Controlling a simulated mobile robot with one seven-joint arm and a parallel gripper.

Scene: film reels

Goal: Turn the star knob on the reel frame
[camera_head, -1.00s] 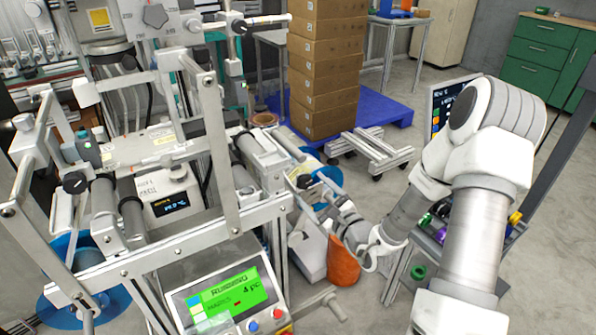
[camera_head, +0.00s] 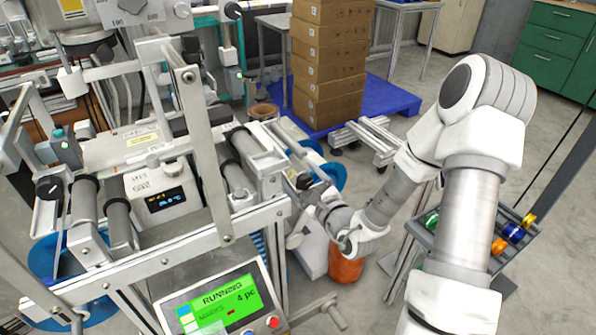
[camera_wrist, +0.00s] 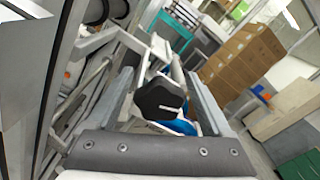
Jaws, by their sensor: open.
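A black, lobed knob (camera_wrist: 158,99), which looks like the star knob, is in the middle of the wrist view on the reel frame. It lies between the two grey fingers of my gripper (camera_wrist: 161,84), which is open, with a finger on each side. I cannot tell whether either finger touches it. In the head view my gripper (camera_head: 313,191) is small, at the right side of the metal reel frame (camera_head: 204,140). A dark knob (camera_head: 303,181) shows there at the fingertips, partly hidden.
A control panel (camera_head: 225,305) with a green screen reading RUNNING sits low on the frame. An orange container (camera_head: 345,266) stands below my wrist. A tray of coloured reels (camera_head: 505,240) is beside my arm. Stacked cartons (camera_head: 328,65) stand on a blue pallet (camera_head: 395,98) behind.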

